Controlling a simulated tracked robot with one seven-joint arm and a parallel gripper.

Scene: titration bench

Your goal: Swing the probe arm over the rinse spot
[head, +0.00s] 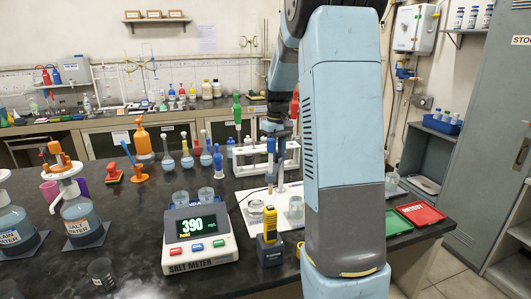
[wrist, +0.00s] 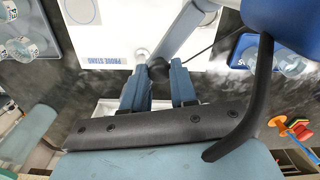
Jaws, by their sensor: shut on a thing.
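The probe stand has a white base plate (wrist: 105,25) marked PROBE STAND; the plate (head: 240,199) also shows in the head view, partly behind my arm. In the wrist view the grey probe arm (wrist: 188,30) slants up and right from a dark round knob (wrist: 158,70). My gripper (wrist: 160,76) is shut on this knob, one blue finger on each side. In the head view my gripper (head: 277,148) is above the plate, small and partly confused with the stand. I cannot tell which place is the rinse spot.
The salt meter (head: 199,240), reading 390, stands left of the plate. A yellow and dark handheld device (head: 270,238) stands in front. A white rack (head: 250,153) is close behind my gripper. Red (head: 421,213) and green trays lie at right. Pump bottles (head: 80,218) stand left.

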